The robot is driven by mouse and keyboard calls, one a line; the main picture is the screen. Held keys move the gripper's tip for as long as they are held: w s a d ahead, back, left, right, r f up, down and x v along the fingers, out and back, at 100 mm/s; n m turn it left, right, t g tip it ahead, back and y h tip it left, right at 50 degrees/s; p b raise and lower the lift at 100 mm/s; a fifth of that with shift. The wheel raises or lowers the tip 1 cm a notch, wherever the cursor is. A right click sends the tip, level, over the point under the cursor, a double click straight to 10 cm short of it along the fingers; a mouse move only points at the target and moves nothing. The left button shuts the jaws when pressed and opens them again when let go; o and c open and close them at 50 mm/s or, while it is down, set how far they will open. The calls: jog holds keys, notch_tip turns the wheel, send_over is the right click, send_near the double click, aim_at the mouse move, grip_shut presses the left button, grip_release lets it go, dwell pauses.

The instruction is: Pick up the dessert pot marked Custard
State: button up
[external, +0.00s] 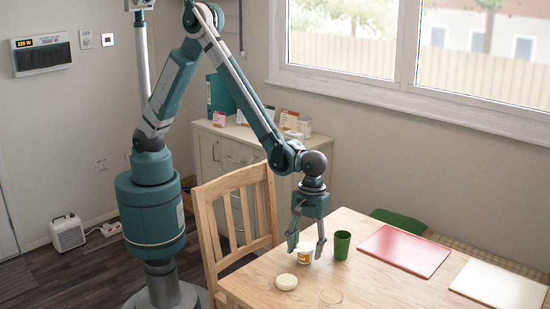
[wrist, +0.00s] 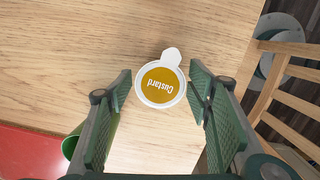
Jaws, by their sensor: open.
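The dessert pot marked Custard (wrist: 161,84) shows from above in the wrist view, with a white rim, a pull tab and a yellow-brown lid. In the external view the pot (external: 304,257) stands on the wooden table, partly hidden by a finger. My gripper (external: 307,248) points down over it and is open. In the wrist view my gripper's (wrist: 160,100) fingers are to either side of the pot, with a gap on each side. Nothing is held.
A green cup (external: 342,245) stands close to the right of the pot in the external view. A red mat (external: 405,250) and a cream mat (external: 499,286) lie right. A wooden chair (external: 235,215) stands left.

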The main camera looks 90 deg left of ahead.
jog(key=shift+f, duration=0.55)
jog(key=c, duration=0.6)
